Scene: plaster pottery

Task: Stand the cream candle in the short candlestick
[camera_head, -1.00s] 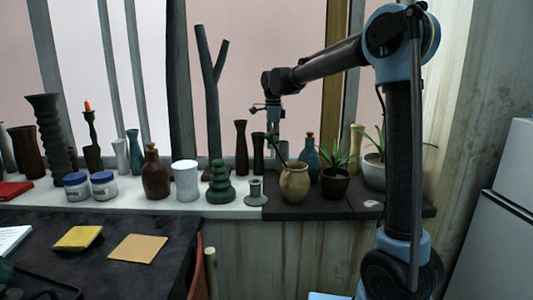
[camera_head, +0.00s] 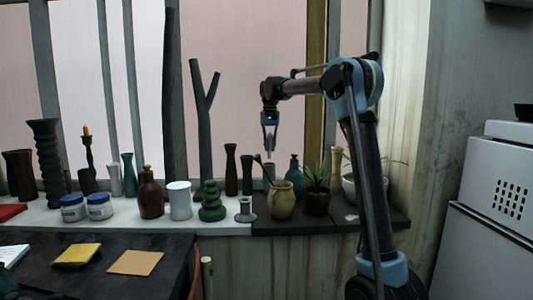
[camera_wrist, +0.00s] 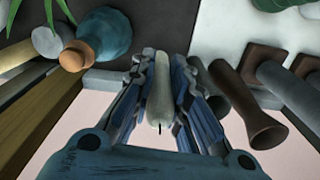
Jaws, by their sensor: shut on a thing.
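The cream candle (camera_wrist: 160,98) is between my gripper's fingers in the wrist view, its dark wick toward the bottom of the picture. My gripper (camera_wrist: 162,82) is shut on it. In the head view my gripper (camera_head: 269,146) hangs fingers down, in front of the window and above the pots on the sill. The candle is too small to make out there. The short candlestick (camera_head: 245,211), grey with a wide foot and flared top, stands upright on the white part of the sill, below and left of my gripper. I cannot make it out in the wrist view.
A green stacked vase (camera_head: 211,206) stands just left of the candlestick. A tan pot (camera_head: 282,200) stands to its right, on the dark sill. A blue corked bottle (camera_wrist: 103,34) and brown vase (camera_wrist: 246,110) flank my gripper in the wrist view.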

